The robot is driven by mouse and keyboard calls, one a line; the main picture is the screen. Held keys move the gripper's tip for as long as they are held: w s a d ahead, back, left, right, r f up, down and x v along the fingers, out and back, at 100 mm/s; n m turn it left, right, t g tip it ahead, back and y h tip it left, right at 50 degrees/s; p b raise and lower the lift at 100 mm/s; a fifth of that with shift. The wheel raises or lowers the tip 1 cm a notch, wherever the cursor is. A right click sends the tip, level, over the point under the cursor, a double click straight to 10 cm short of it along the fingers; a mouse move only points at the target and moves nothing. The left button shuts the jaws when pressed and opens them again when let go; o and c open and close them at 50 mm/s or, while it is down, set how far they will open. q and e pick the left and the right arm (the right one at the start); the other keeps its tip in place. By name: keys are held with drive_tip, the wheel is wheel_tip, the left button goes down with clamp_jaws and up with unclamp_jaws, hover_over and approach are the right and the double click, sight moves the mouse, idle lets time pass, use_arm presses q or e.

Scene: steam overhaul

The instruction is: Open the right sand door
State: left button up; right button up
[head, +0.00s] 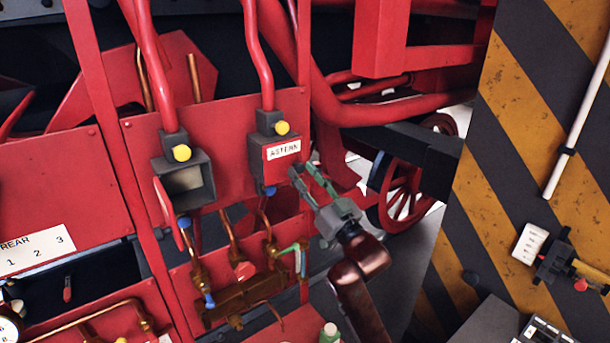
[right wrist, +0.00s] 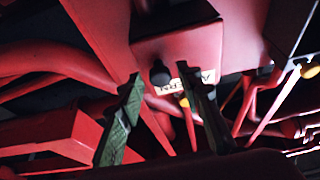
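The right sand door (head: 278,166) is a red panel on the front of the right dark box, with a white ASTERN label (head: 284,149). It looks shut. My right gripper (head: 304,170) is just right of the door's lower right edge, its two green-grey fingers apart and empty. In the right wrist view the door (right wrist: 176,48) appears upside down beyond the open fingers. A dark round knob (right wrist: 160,75) shows between the fingertips beside the partly hidden label; I cannot tell whether they touch it. My left gripper is not in view.
The left box (head: 184,184) stands open, its red door (head: 165,213) swung to the left. Yellow knobs (head: 181,153) sit above both boxes. Copper pipes and valves (head: 240,295) run below. A yellow-and-black striped panel (head: 505,150) stands at the right.

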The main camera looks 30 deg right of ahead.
clamp_jaws()
drive_tip(key=shift+a, duration=0.15)
idle(0.5)
